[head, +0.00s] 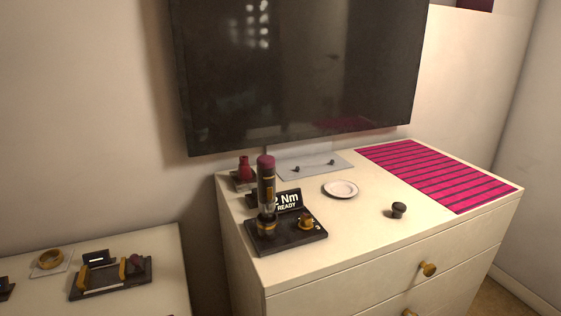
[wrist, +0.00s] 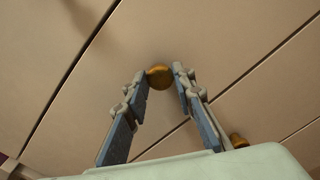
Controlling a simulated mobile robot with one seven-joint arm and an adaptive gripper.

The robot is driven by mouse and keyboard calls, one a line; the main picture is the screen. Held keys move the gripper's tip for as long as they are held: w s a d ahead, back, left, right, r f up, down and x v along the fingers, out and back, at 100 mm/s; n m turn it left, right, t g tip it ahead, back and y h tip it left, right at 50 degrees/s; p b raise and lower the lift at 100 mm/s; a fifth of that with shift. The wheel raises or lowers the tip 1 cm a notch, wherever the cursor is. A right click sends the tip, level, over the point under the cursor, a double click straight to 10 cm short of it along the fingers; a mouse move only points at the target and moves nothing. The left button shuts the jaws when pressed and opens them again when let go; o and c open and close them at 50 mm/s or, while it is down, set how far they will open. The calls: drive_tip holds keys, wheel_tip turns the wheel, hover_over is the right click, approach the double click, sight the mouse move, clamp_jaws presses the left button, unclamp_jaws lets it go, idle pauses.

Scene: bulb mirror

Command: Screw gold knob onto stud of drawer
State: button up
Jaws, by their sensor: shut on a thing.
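In the wrist view a round gold knob (wrist: 158,79) sits between the fingertips of my gripper (wrist: 159,73), which is shut on it. The knob is at the pale drawer fronts (wrist: 215,45); whether it touches a stud cannot be told, and no stud is visible. A second gold knob (wrist: 238,140) shows beyond the right finger. In the head view one gold knob (head: 428,269) is on the upper drawer front (head: 365,281), and another (head: 409,313) is cut off at the bottom edge. My gripper is not visible in the head view.
On the dresser top stand a black driver station (head: 290,241) with a "READY" display, a white plate (head: 341,189), a dark knob (head: 399,210) and a pink striped mat (head: 435,173). A television (head: 300,70) hangs behind. A side table (head: 165,245) holds small items at left.

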drive_tip(key=shift+d, duration=0.1)
drive_tip(key=o, duration=0.8)
drive_tip(key=shift+c, duration=0.2)
drive_tip(key=shift+v, duration=1.5)
drive_tip(key=o, duration=0.6)
drive_tip(key=shift+c, duration=0.2)
